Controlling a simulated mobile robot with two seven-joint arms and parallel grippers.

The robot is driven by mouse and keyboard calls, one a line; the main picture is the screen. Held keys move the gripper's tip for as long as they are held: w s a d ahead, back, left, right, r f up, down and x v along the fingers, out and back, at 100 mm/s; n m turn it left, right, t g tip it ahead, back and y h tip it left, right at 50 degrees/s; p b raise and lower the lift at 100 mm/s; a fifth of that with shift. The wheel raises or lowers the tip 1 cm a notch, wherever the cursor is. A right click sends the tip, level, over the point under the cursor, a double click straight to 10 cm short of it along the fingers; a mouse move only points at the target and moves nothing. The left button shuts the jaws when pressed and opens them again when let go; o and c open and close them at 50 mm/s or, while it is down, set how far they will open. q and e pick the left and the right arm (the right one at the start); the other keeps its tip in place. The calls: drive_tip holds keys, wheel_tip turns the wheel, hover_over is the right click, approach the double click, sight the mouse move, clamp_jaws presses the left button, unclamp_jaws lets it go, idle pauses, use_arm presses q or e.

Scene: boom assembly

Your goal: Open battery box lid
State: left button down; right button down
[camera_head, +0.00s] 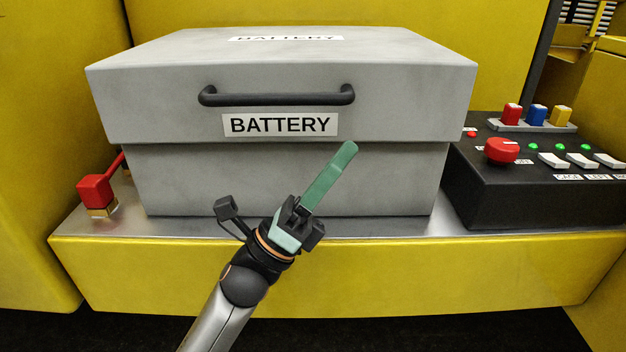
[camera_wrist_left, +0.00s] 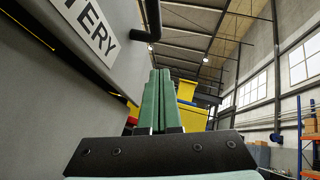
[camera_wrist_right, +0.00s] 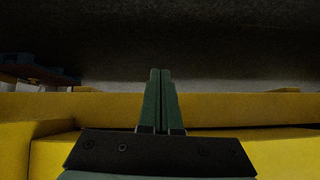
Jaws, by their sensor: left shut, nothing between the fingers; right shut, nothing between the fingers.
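The grey battery box (camera_head: 290,180) stands on a metal-topped yellow ledge, its lid (camera_head: 150,90) lying closed on it. A dark bar handle (camera_head: 277,97) runs across the lid's front above a BATTERY label (camera_head: 280,124). My left gripper (camera_head: 345,150) is shut and empty, in front of the box, its green fingertips just below the label's right end and the handle. The left wrist view also shows its fingers (camera_wrist_left: 160,75) beside the label (camera_wrist_left: 88,28) and dark handle (camera_wrist_left: 150,20). My right gripper (camera_wrist_right: 160,75) is shut and empty below a dark grey surface; it is not visible in the head view.
A red lever (camera_head: 97,192) stands left of the box. A black control panel (camera_head: 530,180) with a red knob (camera_head: 502,151) and coloured switches stands close on the right. A yellow wall (camera_head: 370,12) rises behind. The yellow ledge front (camera_head: 420,270) crosses below.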

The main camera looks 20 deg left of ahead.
sight(334, 131)
use_arm(q)
drive_tip(key=r, duration=0.2)
drive_tip(key=w+a+r+p, duration=0.1)
drive_tip(key=shift+r, duration=0.25)
use_arm(e)
drive_tip(key=shift+s+d+r, duration=0.25)
drive_tip(key=shift+d+r, duration=0.05)
drive_tip(key=shift+d, duration=0.2)
use_arm(q)
drive_tip(key=shift+w, duration=0.1)
